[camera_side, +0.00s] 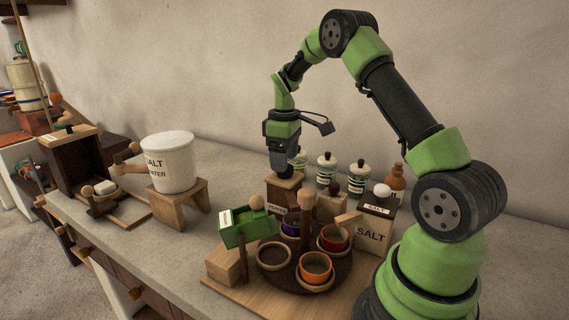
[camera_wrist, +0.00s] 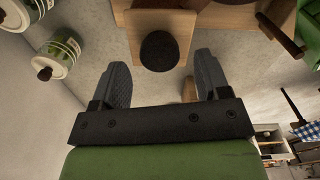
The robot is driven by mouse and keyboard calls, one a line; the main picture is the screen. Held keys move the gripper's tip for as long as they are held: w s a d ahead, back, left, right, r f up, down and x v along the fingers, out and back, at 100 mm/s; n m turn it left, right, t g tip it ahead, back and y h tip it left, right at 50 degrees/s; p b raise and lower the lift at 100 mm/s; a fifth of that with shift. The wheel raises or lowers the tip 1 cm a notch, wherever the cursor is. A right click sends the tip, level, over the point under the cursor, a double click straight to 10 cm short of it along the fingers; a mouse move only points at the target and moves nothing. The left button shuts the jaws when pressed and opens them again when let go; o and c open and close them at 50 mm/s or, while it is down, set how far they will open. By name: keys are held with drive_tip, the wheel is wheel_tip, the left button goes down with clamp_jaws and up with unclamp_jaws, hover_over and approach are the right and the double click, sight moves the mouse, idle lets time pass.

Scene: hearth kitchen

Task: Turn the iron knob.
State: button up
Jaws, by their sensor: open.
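The iron knob (camera_wrist: 159,51) is a dark, rough, round knob on a pale wooden box (camera_wrist: 147,22) in the wrist view. My gripper (camera_wrist: 162,64) is open and empty, with one finger on each side of the knob's near edge. A gap shows on both sides, and I see no contact. In the side view my gripper (camera_side: 283,171) points down just above a wooden box (camera_side: 284,190). The fingertips and the top of that box run together there, so the knob is not clear in that view.
Striped jars (camera_side: 327,168) stand close behind. A second dark-knobbed box (camera_side: 331,207), a salt box (camera_side: 374,222) and a round turntable (camera_side: 334,281) with several cups crowd the front and right. A white salt tub (camera_side: 169,165) stands left; open counter lies behind it.

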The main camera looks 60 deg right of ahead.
drive_tip(key=shift+f, duration=1)
drive_tip(key=c, duration=0.9)
drive_tip(key=shift+m, duration=0.3)
drive_tip(key=m, duration=0.3)
drive_tip(key=shift+m, duration=0.4)
drive_tip(key=m, duration=1.3)
drive_tip(key=shift+m, duration=0.3)
